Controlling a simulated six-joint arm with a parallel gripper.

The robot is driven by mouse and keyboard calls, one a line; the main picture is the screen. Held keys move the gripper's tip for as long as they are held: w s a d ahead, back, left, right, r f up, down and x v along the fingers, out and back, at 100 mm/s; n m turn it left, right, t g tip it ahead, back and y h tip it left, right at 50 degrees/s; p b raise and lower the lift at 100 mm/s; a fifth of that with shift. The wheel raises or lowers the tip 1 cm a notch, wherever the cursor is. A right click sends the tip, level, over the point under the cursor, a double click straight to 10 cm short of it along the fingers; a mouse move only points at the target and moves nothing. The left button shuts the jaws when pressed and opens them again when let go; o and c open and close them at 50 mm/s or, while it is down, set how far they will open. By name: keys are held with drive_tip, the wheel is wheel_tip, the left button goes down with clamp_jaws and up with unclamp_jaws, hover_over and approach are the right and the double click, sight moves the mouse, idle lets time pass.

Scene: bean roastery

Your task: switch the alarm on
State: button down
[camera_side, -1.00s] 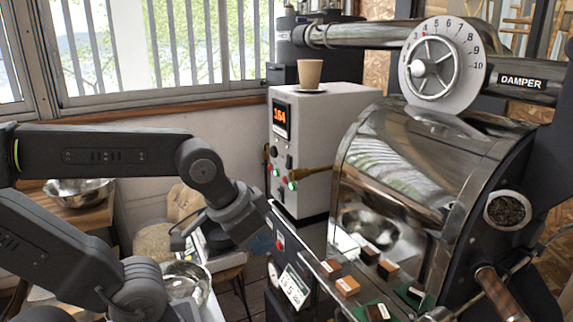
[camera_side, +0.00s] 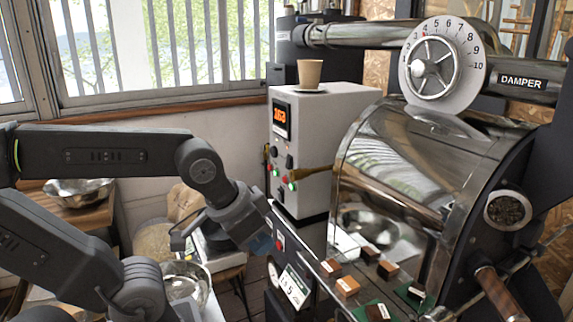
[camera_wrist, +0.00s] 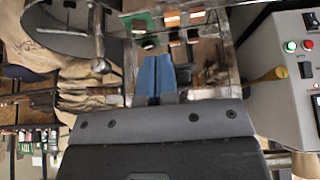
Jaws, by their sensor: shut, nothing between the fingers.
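The control box (camera_side: 325,130) is pale grey, with an orange display reading 163, black controls and red and green lamps on its front. No alarm label is readable, so I cannot tell which control is the alarm's. In the wrist view the box (camera_wrist: 262,95) is at the right edge, with a green lamp (camera_wrist: 291,46), a red lamp (camera_wrist: 308,45) and a black switch (camera_wrist: 306,70). My gripper (camera_side: 262,243) is below and left of the box front, apart from it. Its blue fingers (camera_wrist: 154,76) are shut and empty.
A cup (camera_side: 310,73) stands on the box. The shiny roaster drum (camera_side: 400,170) and damper dial (camera_side: 436,65) are right of it. Several small labelled blocks (camera_side: 347,286) lie below the drum. A steel bowl (camera_side: 186,282) is under my arm. A brass handle (camera_wrist: 266,76) sticks out beside the box.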

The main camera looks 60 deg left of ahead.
sight(288, 163)
drive_tip(key=w+a+n+t, duration=0.2)
drive_tip(key=w+a+n, duration=1.1)
drive_tip(key=a, duration=0.1)
drive_tip(key=s+a+f+n+y, duration=0.1)
drive_tip(key=a+n+y, duration=0.1)
drive_tip(key=a+n, duration=0.4)
drive_tip(key=s+a+f+n+y, duration=0.1)
drive_tip(key=a+n, duration=0.4)
drive_tip(key=a, duration=1.1)
drive_tip(key=shift+s+f+n+y, duration=0.25)
drive_tip(key=shift+f+n+y, duration=0.15)
drive_tip(key=shift+f, duration=0.15)
drive_tip(key=w+f, duration=0.1)
drive_tip(key=w, duration=0.7)
drive_tip(key=shift+w, duration=0.4)
